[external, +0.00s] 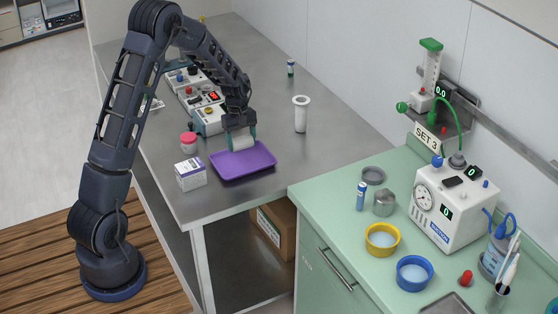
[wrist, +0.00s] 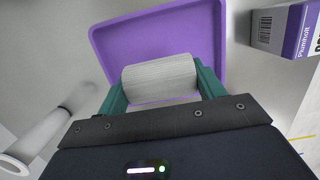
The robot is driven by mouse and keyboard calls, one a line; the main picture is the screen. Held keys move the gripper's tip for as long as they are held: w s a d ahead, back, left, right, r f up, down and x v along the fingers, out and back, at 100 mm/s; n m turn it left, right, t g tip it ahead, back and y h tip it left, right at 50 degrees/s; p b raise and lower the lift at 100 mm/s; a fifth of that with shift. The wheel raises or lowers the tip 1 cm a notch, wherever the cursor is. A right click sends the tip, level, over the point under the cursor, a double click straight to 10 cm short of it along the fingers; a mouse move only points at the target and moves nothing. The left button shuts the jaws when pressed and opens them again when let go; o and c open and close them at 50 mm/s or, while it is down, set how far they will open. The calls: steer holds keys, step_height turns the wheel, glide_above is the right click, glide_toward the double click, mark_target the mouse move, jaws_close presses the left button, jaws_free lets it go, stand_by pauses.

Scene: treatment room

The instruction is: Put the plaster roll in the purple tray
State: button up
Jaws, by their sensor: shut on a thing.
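The plaster roll is a whitish ribbed cylinder (wrist: 160,79) lying between the green fingers of my gripper (wrist: 160,88) in the wrist view. My gripper is shut on it. In the external view my gripper (external: 241,138) points down over the far edge of the purple tray, with the roll (external: 243,142) between its fingers. The purple tray (external: 250,163) lies flat on the metal table; in the wrist view its bare floor (wrist: 160,35) shows beyond the roll. I cannot tell whether the roll touches the tray.
A white and purple box (external: 191,174) and a pink-lidded jar (external: 188,142) stand left of the tray. A white flanged cylinder (external: 300,115) stands upright to its right. Devices (external: 205,115) sit behind.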

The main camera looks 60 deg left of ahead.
mark_target(243, 162)
steer(key=shift+f, duration=3)
steer(key=shift+f, duration=0.15)
steer(key=o, duration=1)
steer(key=shift+o, duration=0.2)
